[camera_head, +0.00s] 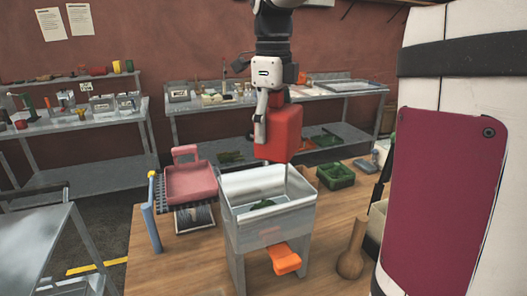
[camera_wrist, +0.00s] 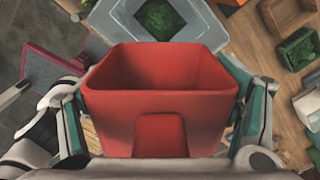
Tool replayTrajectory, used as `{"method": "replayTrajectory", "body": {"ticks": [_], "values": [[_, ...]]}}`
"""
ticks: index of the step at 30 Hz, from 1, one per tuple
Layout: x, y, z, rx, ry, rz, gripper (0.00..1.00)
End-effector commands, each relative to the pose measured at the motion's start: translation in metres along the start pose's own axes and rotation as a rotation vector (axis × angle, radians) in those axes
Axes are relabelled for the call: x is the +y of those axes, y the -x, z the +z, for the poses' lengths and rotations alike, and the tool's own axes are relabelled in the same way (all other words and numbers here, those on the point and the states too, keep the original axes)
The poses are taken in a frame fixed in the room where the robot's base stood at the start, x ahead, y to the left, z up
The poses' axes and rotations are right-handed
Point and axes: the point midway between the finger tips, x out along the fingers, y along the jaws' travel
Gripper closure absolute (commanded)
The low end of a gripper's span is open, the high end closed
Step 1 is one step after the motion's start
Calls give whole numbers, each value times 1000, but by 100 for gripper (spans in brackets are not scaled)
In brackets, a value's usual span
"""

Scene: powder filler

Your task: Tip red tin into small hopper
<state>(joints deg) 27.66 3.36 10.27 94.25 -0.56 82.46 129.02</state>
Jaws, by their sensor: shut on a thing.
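The red tin (camera_head: 279,132) is held by my gripper (camera_head: 263,112) above the small hopper (camera_head: 262,228), near its back edge. In the wrist view the red tin (camera_wrist: 160,100) is an open box between the two fingers of my gripper (camera_wrist: 160,118). The part of its inside that shows looks plain red; its bottom cannot be made out. The tin looks roughly upright. The hopper is a grey metal bin with an orange spout lever (camera_head: 284,258) at its front. Its inside shows a dark green patch in the wrist view (camera_wrist: 160,18).
A pink scoop tray (camera_head: 188,184) on a stand is left of the hopper. A green bin (camera_head: 335,176) and a wooden pestle-like piece (camera_head: 352,252) are to the right. Steel shelves stand along the back wall.

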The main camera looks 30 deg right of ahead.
Motion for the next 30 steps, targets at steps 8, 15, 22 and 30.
{"method": "replayTrajectory", "body": {"ticks": [8, 15, 22, 30], "values": [[0, 23, 0, 0, -1, 0, 48], [0, 23, 0, -1, -1, 0, 48], [2, 32, -5, -186, -5, 1, 48], [2, 40, -5, -473, -6, 0, 48]]}}
